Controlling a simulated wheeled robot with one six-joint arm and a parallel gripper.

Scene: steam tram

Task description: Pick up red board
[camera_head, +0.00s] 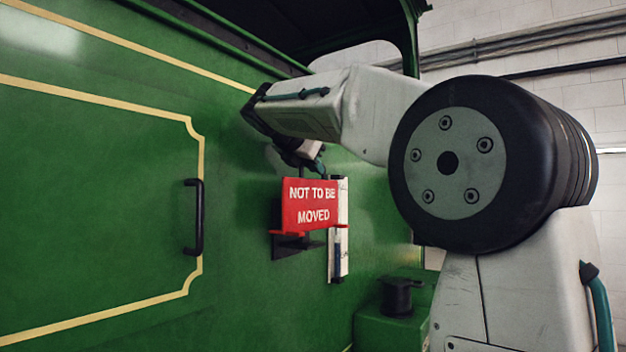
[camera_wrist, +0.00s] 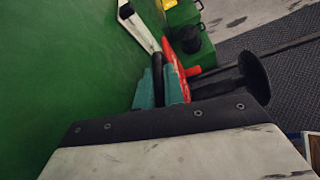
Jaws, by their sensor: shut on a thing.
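The red board (camera_head: 310,204) is upright in front of the green panel and reads "NOT TO BE MOVED". A red ledge runs along its bottom, just above a black bracket (camera_head: 290,247) on the panel. In the wrist view the board shows edge-on as a thin red strip (camera_wrist: 176,72) beside the teal fingers (camera_wrist: 160,88). I cannot tell whether the board still touches the bracket. The fingertips are mostly hidden in the head view.
A white strip (camera_head: 340,255) stands on the panel just behind the board's right side. A black handle (camera_head: 195,217) is on the panel to the left. A green box (camera_head: 385,328) with a black knob (camera_head: 397,296) is low on the right.

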